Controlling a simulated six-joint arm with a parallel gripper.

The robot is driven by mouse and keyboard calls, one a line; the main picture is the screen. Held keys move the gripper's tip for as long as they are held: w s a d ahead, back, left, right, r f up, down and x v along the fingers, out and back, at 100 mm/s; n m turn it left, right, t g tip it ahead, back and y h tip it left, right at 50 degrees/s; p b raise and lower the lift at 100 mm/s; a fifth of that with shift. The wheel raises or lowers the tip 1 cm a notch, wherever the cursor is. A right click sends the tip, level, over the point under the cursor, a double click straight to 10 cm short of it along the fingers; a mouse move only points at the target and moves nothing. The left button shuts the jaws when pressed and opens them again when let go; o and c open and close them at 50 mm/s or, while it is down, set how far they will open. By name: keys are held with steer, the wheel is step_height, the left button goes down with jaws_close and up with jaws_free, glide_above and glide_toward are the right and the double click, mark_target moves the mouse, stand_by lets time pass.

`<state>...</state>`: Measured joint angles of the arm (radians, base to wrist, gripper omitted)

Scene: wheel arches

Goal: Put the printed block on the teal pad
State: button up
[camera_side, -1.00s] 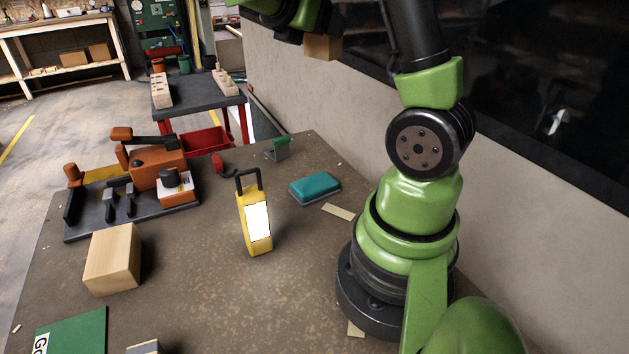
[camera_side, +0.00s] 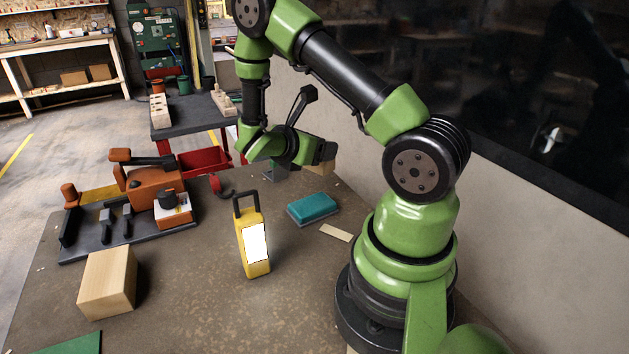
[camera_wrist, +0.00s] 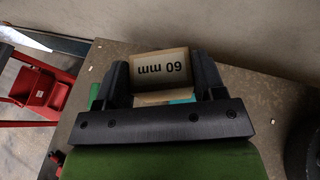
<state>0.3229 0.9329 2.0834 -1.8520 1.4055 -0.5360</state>
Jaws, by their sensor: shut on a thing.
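The printed block (camera_wrist: 158,72) is a light wooden piece marked "60 mm", which reads upside down in the wrist view. My gripper (camera_wrist: 160,80) is shut on it, with a black finger on each side. In the side view the block (camera_side: 321,168) shows partly below my gripper (camera_side: 318,155), held up near the far edge of the table. The teal pad (camera_side: 313,207) lies flat and bare on the table, lower in the picture than the block. A sliver of teal shows beneath the block in the wrist view.
A yellow lamp (camera_side: 254,240) with a black handle stands left of the pad. A plain wooden block (camera_side: 107,283) and an orange fixture (camera_side: 155,187) are farther left. A small green-topped bracket (camera_side: 275,170) is close beside my gripper. A thin wood strip (camera_side: 335,232) lies below the pad.

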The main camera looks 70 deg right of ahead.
mark_target(313, 171)
steer(key=shift+f, duration=3.05)
steer(key=o, duration=0.9)
steer(key=shift+f, duration=0.1)
steer(key=shift+o, duration=0.2)
steer(key=v, duration=1.2)
